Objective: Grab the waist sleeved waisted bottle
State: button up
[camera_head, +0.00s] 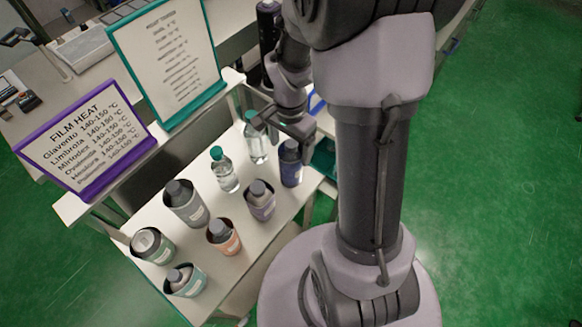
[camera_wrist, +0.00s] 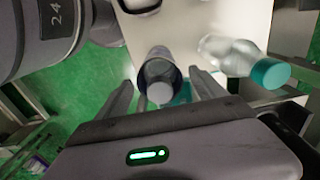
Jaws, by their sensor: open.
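My gripper (camera_head: 282,127) is open at the back right of the white shelf, close to a dark blue bottle (camera_head: 290,170). In the wrist view a dark sleeved bottle (camera_wrist: 158,72) with a grey cap lies between the spread fingers (camera_wrist: 161,82), with no clear contact. Two clear bottles with teal caps stand nearby: one (camera_head: 226,179) with a pale band around its middle, and one (camera_head: 256,148) behind it, its cap near the gripper. A clear bottle (camera_wrist: 228,54) shows right of the fingers in the wrist view. I cannot tell which bottle is the waist-sleeved one.
Several grey-capped bottles share the shelf (camera_head: 190,240), including a grey one (camera_head: 186,208), a purple-grey one (camera_head: 261,206) and an orange one (camera_head: 223,240). A purple-framed sign (camera_head: 85,135) and a teal-framed sign (camera_head: 167,60) stand behind. Green floor lies right.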

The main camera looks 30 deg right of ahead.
notch_tip(320, 180, down, 4)
jog(key=shift+d+r+b, duration=0.1)
jog(key=shift+d+b, duration=0.05)
jog(key=shift+b, duration=0.35)
jog(key=shift+r, duration=0.1)
grip_shut()
